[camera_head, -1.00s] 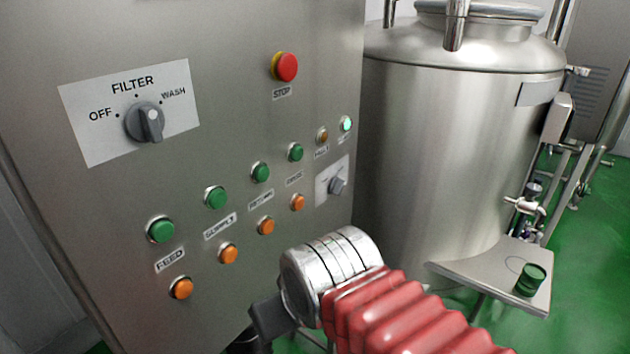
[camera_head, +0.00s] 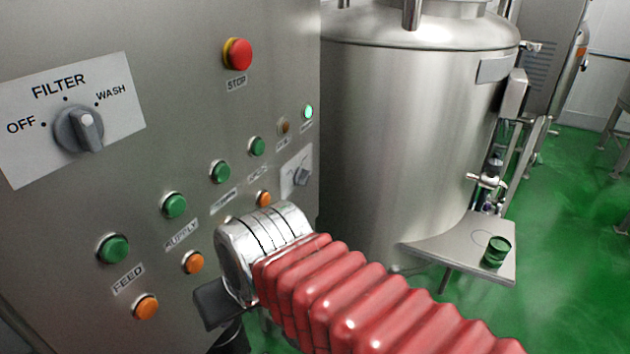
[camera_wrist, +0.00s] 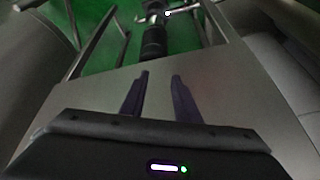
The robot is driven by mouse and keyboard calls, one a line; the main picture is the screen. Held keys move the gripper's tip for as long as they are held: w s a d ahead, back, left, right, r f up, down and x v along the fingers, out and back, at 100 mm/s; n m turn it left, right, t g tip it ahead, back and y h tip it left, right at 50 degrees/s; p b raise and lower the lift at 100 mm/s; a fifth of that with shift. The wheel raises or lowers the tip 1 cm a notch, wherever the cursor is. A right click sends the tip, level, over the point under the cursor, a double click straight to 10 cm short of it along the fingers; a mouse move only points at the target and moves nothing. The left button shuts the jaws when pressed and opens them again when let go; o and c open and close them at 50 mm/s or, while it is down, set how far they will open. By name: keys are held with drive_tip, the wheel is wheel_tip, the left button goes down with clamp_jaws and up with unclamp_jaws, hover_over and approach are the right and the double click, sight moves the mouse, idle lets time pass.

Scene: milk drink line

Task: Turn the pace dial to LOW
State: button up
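A small grey dial (camera_head: 302,176) sits on a white plate near the panel's right edge, in the head view. Its lettering is too small to read, so I cannot confirm it is the pace dial or tell its setting. A larger dial (camera_head: 79,129) at the left is on a plate marked FILTER, OFF and WASH. In the wrist view my gripper (camera_wrist: 160,77) has two dark fingers apart with nothing between them. It points at a metal surface and green floor; no dial shows there. In the head view my arm's end is below and left of the small dial.
The steel panel (camera_head: 180,45) also carries a red stop button (camera_head: 238,54) and several green and orange buttons. A large steel tank (camera_head: 400,130) stands right of the panel. A small shelf (camera_head: 440,252) holds a green cup-like object (camera_head: 496,251). Green floor is open at the right.

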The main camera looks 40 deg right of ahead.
drive_tip(key=m, duration=0.2)
drive_tip(key=n+t+y, duration=0.6)
drive_tip(key=n+t, duration=0.6)
drive_tip(key=n, duration=2.2)
approach(308, 179)
drive_tip(key=v, duration=0.6)
drive_tip(key=shift+w+r, duration=0.1)
drive_tip(key=shift+w, duration=0.05)
drive_tip(key=shift+w+a, duration=0.1)
drive_tip(key=x, duration=1.3)
drive_tip(key=shift+w, duration=0.35)
